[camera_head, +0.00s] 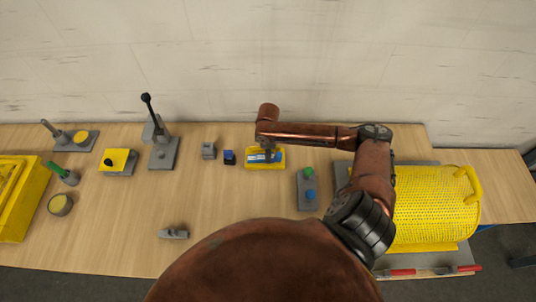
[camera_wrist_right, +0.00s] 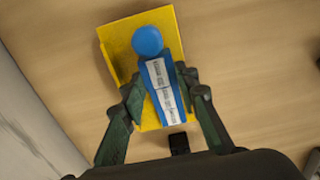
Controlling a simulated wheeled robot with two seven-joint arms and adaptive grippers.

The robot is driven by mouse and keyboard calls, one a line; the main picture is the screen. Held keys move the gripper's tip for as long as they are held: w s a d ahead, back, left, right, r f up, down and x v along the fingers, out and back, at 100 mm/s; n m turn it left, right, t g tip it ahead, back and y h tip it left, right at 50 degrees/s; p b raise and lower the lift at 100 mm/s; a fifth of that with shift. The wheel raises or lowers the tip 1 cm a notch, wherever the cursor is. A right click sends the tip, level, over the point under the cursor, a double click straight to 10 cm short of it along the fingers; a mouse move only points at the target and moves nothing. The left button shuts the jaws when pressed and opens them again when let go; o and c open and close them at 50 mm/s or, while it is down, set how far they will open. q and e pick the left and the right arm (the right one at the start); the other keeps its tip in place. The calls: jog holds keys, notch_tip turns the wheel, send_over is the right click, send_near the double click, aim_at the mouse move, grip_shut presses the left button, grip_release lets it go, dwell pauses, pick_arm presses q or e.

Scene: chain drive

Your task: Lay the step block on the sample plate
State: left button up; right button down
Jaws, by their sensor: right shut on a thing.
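My right gripper (camera_head: 268,150) is over the yellow tray (camera_head: 281,165) at the table's back middle. In the wrist view the gripper (camera_wrist_right: 163,108) is shut on a blue tool (camera_wrist_right: 147,42) with a round end and white printed labels, one finger on each side. The blue tool is in or just over the yellow tray; I cannot tell if it is lifted. A small grey stepped block (camera_head: 208,150) stands left of the tray and may be the step block. I cannot tell for certain which thing is the sample plate. My left gripper is not in view.
A small dark blue block (camera_head: 229,157) stands close left of the tray. A grey lever stand (camera_head: 162,153) and a yellow-topped block (camera_head: 118,160) are farther left. A grey button box (camera_head: 308,190) and a yellow mesh guard (camera_head: 435,205) are right. The front middle-left table is mostly clear.

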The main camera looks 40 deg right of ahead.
jog(key=c, duration=1.5)
grip_release()
jog(key=shift+f, duration=0.1)
notch_tip(320, 180, up, 12)
